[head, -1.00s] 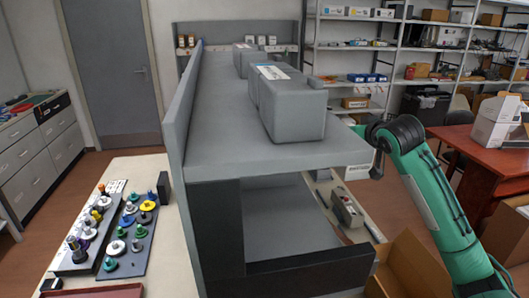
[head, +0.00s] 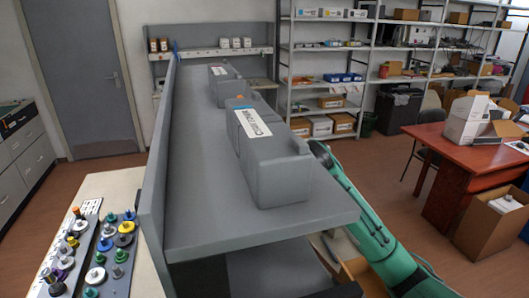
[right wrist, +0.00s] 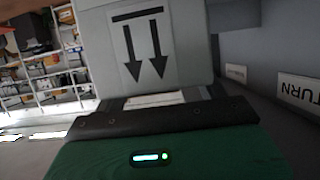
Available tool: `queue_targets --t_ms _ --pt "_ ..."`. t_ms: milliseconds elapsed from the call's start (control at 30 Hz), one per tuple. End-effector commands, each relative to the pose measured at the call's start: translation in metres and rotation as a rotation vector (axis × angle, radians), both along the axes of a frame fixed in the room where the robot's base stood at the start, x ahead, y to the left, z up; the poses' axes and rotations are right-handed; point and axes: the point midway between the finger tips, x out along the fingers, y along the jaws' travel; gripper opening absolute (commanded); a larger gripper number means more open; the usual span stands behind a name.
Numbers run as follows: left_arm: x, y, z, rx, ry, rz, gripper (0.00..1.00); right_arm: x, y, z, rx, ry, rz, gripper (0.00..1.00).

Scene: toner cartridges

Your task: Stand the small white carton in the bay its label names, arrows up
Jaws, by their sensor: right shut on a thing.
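In the right wrist view, my right gripper (right wrist: 160,104) is shut on a pale carton (right wrist: 185,45) that fills the top middle. Two black arrows under a bar on its face point down in that picture. In the head view, my green right arm (head: 362,215) runs up beside the grey shelf unit (head: 205,215); its gripper and the carton are hidden there. In the wrist view, a white label (right wrist: 300,91) ending in "TURN" is on a grey surface at the right, with a smaller unreadable label (right wrist: 236,72) further left. My left gripper is not in view.
Grey cartridge-like boxes (head: 273,170) stand on the unit's top board, which overhangs the space below. An open brown box (head: 350,262) is near my right arm. Coloured knobs on racks (head: 118,252) stand at the left, and a red table (head: 465,150) at the right.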

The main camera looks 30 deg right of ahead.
Motion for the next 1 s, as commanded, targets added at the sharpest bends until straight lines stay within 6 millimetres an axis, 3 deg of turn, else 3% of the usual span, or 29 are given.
queue_targets --t_ms 133,333,533,900,933,1000 --pt "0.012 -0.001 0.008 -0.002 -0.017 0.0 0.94 0.003 0.01 0.003 0.0 -0.003 0.001 0.2" --pt "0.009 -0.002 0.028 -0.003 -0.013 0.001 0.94 0.011 0.046 0.006 0.001 -0.002 0.003 0.2" --pt "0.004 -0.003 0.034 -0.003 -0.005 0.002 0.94 0.011 0.044 -0.013 -0.002 -0.001 -0.001 0.2" --pt "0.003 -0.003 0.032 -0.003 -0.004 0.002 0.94 0.011 0.044 -0.017 -0.001 -0.002 -0.001 0.2" --pt "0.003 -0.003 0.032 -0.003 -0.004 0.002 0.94 0.011 0.044 -0.018 0.0 0.0 -0.001 0.76" --pt "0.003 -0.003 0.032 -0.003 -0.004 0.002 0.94 0.011 0.043 -0.017 -0.001 0.0 -0.001 0.9"
